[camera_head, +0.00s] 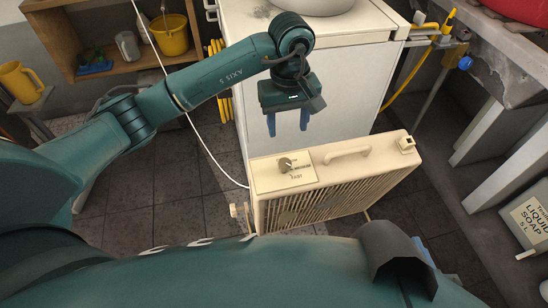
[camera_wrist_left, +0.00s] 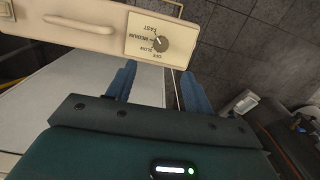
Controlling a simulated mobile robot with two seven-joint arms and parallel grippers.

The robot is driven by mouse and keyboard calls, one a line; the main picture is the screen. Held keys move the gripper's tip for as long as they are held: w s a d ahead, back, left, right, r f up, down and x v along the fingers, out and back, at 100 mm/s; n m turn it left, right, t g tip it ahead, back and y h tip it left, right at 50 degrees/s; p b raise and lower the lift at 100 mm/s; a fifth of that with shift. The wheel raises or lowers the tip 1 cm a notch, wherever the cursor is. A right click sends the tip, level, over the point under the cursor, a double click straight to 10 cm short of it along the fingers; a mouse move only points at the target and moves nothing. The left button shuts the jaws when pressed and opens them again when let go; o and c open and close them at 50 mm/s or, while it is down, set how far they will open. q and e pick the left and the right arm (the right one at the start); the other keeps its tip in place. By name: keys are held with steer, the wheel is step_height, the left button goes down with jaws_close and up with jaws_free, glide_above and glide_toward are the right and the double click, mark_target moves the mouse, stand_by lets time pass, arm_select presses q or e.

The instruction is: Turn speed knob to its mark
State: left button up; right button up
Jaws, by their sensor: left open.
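The speed knob (camera_head: 285,164) is a small dark round knob on a cream label panel on top of a beige box fan (camera_head: 330,190). In the left wrist view the knob (camera_wrist_left: 160,44) sits beside the words OFF, SLOW, MEDIUM and FAST, upside down there. My left gripper (camera_head: 288,124) is open and empty, with blue fingers pointing down, behind the panel and apart from the knob. In the left wrist view the gripper (camera_wrist_left: 158,76) has its fingertips just short of the panel edge. My right gripper (camera_head: 424,252) shows only partly at the bottom.
The fan stands on dark floor tiles, with a handle (camera_head: 348,151) on top. A white cabinet (camera_head: 320,80) stands behind it, and a white cord (camera_head: 200,140) runs down to its left. A soap container (camera_head: 530,218) and concrete legs are at the right.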

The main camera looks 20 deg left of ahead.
mark_target(285, 162)
arm_select(q)
step_height(285, 162, down, 13)
steer(key=shift+w+a+b, duration=0.1)
steer(key=shift+b, duration=0.8)
arm_select(e)
steer(key=shift+w+a+f+n, duration=0.1)
steer(key=shift+a+f+n, duration=0.1)
steer(key=shift+f, duration=0.35)
steer(key=shift+w+a+f+n, duration=0.1)
steer(key=shift+a+f+n, duration=0.1)
steer(key=shift+f, duration=0.35)
arm_select(q)
steer(key=c, duration=1)
